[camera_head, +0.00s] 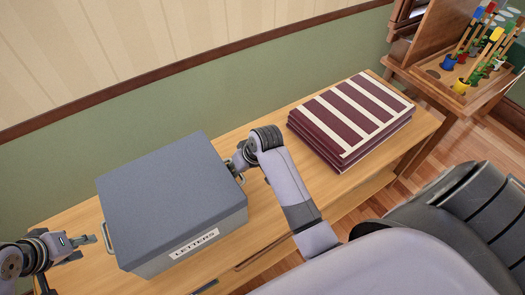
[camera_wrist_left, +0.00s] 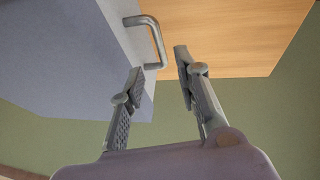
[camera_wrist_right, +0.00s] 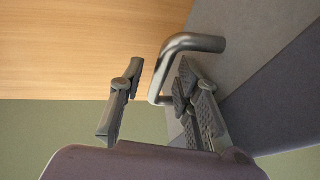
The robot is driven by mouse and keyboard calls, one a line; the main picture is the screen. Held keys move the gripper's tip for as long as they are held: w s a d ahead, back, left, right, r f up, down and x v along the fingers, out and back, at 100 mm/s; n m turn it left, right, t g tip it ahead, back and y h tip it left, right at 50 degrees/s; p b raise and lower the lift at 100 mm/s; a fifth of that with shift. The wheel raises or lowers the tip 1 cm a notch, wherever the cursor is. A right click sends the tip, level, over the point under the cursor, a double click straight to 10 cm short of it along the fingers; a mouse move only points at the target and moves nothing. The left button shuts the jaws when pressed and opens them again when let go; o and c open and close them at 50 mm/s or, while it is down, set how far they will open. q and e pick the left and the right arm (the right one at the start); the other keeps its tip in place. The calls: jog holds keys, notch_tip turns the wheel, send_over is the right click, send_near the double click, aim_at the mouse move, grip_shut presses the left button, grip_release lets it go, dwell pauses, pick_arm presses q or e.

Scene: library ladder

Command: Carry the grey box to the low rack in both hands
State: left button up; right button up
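The grey box (camera_head: 170,195), with a "LETTERS" label on its front, sits closed on a wooden bench (camera_head: 262,222). My left gripper (camera_head: 90,247) is open beside the box's left handle (camera_head: 107,238). In the left wrist view the handle (camera_wrist_left: 152,30) lies at the gap between the parted fingertips (camera_wrist_left: 160,60). My right gripper (camera_head: 238,164) is at the box's right side, its fingers partly hidden by the wrist. In the right wrist view the fingers (camera_wrist_right: 158,70) are apart, with the right handle (camera_wrist_right: 188,42) between them. I cannot identify the low rack.
A stack of dark red, cream-striped volumes (camera_head: 352,118) lies on the bench right of the box. A wooden stand with colourful items (camera_head: 462,75) is at the far right. A green and cream wall (camera_head: 200,85) runs behind the bench.

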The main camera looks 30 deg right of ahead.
jog(key=v, duration=1.1)
